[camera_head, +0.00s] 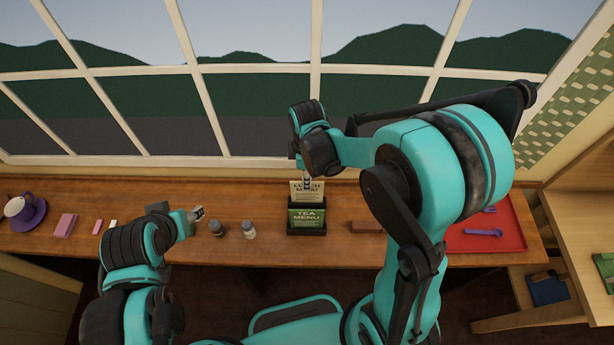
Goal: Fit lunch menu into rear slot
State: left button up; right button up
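The cream lunch menu (297,190) stands upright behind the green tea menu (306,217), above the black holder (307,232). Its lower edge is hidden behind the tea menu, so I cannot tell how deep it sits in the rear slot. The tea menu is in the front of the holder. My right gripper (307,184) reaches down from above and is shut on the top middle of the lunch menu, covering part of its lettering. My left gripper (198,213) is over the table to the left, away from the holder; its fingers are too small to judge.
Two small shakers, one dark (216,229) and one pale-bodied (249,230), stand between my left gripper and the holder. A brown block (366,227) lies right of the holder. A red tray (510,238) is farther right. A purple saucer (30,220) with a cup and a pink block (66,225) are left.

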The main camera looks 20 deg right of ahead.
notch_tip(320, 180, up, 5)
jog(key=p, duration=0.3)
jog(key=shift+p, duration=0.35)
notch_tip(320, 180, up, 12)
dwell(0.5)
